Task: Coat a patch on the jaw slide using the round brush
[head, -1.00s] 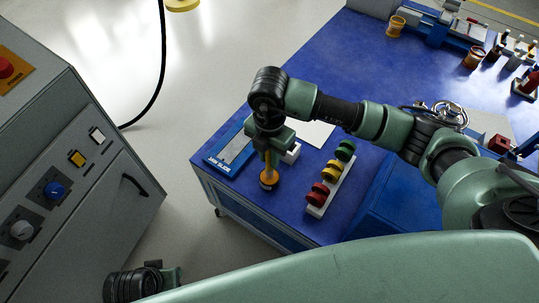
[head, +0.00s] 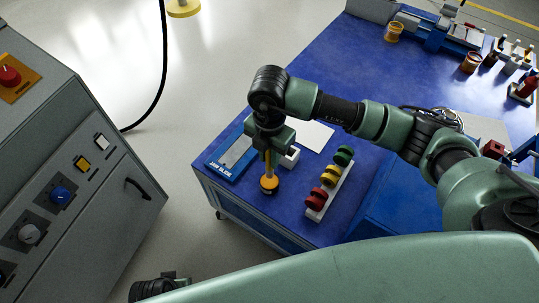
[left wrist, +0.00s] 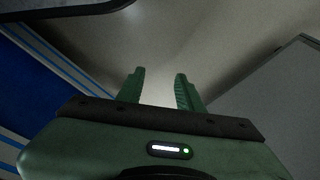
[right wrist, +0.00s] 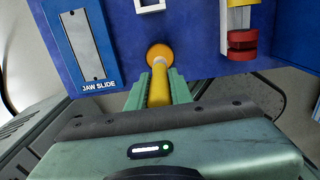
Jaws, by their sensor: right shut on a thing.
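The jaw slide (head: 233,157) is a blue plate with a grey metal strip, lying at the table's near left corner; its label reads in the right wrist view (right wrist: 86,42). My right gripper (head: 266,157) is shut on the yellow handle of the round brush (head: 269,184). In the right wrist view the handle (right wrist: 158,88) runs between the fingers to a round orange end (right wrist: 160,55). The brush is to the right of the jaw slide, apart from it in that view. My left gripper (left wrist: 160,88) is open and empty, away from the table.
A white rack (head: 328,190) with red, yellow and green round pieces stands right of the brush. A small white square frame (head: 290,157) and a white sheet (head: 313,135) lie behind. A grey cabinet (head: 80,190) stands left across open floor. Pots and tools crowd the far right.

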